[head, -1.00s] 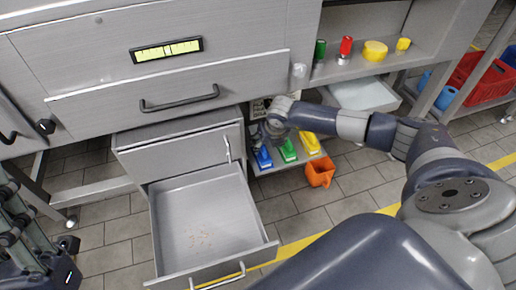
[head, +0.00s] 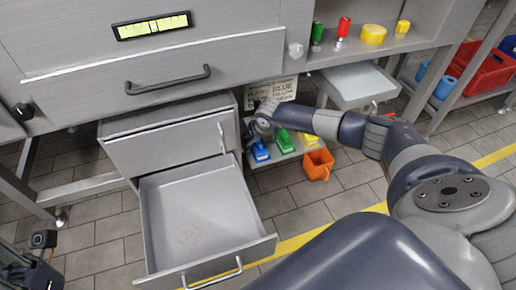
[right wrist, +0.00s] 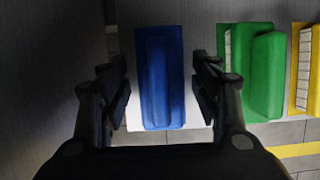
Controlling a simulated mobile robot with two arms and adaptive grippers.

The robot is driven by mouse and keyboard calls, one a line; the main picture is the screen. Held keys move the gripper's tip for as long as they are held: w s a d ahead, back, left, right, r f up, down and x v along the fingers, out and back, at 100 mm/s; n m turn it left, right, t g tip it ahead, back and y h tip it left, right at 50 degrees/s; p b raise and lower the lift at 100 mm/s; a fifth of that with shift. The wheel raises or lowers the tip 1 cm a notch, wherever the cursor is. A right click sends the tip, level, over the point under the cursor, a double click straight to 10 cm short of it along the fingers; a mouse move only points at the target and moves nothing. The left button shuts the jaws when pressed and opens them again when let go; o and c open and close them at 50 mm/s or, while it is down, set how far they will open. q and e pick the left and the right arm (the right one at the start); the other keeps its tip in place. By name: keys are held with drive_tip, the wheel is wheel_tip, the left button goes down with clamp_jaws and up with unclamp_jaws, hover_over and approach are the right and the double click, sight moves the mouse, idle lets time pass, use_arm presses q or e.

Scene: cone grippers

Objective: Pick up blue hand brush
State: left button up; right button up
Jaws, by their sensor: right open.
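The blue hand brush (right wrist: 161,80) lies on a low shelf; in the right wrist view it sits upright in the picture between my two open fingers. My right gripper (right wrist: 162,82) is open, with one finger on each side of the brush, apart from it as far as I can see. In the head view the blue brush (head: 260,152) shows just below my right gripper (head: 252,141), partly hidden by it. My left gripper is not clearly in view.
A green brush (head: 285,141) and a yellow brush (head: 308,138) lie right of the blue one. An orange container (head: 318,164) is beside the shelf. An open drawer (head: 200,212) stands left. A sign (head: 272,92) is behind my right arm.

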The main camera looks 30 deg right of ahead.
drive_tip(key=shift+w+f, duration=0.15)
drive_tip(key=shift+f, duration=0.1)
drive_tip(key=c, duration=1.2)
drive_tip(key=shift+o, duration=0.2)
drive_tip(key=shift+r, duration=0.15)
